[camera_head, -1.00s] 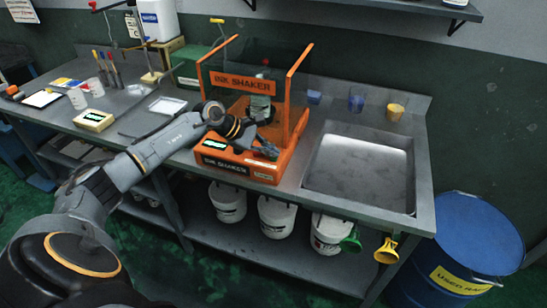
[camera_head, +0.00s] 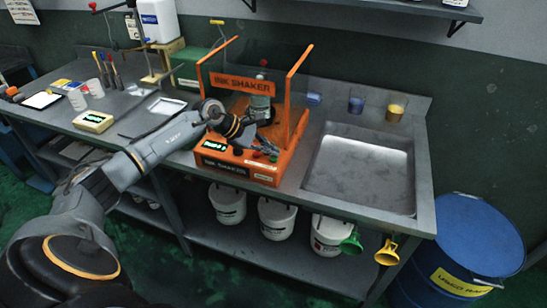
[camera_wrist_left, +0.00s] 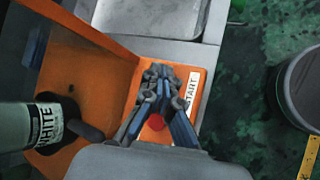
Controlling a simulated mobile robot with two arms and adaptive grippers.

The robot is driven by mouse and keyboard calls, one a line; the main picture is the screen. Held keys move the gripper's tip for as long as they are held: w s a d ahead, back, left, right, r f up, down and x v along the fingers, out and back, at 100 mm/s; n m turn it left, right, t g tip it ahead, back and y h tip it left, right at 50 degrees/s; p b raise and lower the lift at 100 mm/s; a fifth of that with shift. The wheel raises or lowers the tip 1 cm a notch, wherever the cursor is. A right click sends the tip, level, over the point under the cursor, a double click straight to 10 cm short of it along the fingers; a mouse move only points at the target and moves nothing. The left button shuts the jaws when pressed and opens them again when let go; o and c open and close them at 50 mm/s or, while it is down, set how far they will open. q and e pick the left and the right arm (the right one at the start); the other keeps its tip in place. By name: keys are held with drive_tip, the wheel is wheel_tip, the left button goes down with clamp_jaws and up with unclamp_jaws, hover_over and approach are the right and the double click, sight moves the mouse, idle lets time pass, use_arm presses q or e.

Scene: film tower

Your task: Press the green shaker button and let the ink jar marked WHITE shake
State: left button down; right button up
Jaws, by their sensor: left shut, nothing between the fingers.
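The orange ink shaker (camera_head: 240,84) stands on the bench left of the sink. The ink jar marked WHITE (camera_wrist_left: 45,125) sits inside it in the left wrist view, partly cut off; its upper part shows in the head view (camera_head: 261,88). My left gripper (camera_head: 272,148) is shut and empty, just above the shaker's front control panel. In the left wrist view its fingers (camera_wrist_left: 163,75) lie between a red button (camera_wrist_left: 155,122) and the START label (camera_wrist_left: 191,88). A small green spot, seemingly the green button (camera_head: 273,158), shows by the fingertips; contact cannot be told. My right gripper is not in view.
The shaker's upright orange posts and clear panels flank the jar. A blue drum (camera_head: 470,245) stands at the right. White buckets (camera_head: 276,218) sit below the bench.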

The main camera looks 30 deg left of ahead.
sight(271, 158)
use_arm(q)
drive_tip(key=shift+r, duration=0.35)
drive_tip(key=shift+r+p, duration=1)
drive_tip(key=shift+r, duration=1.55)
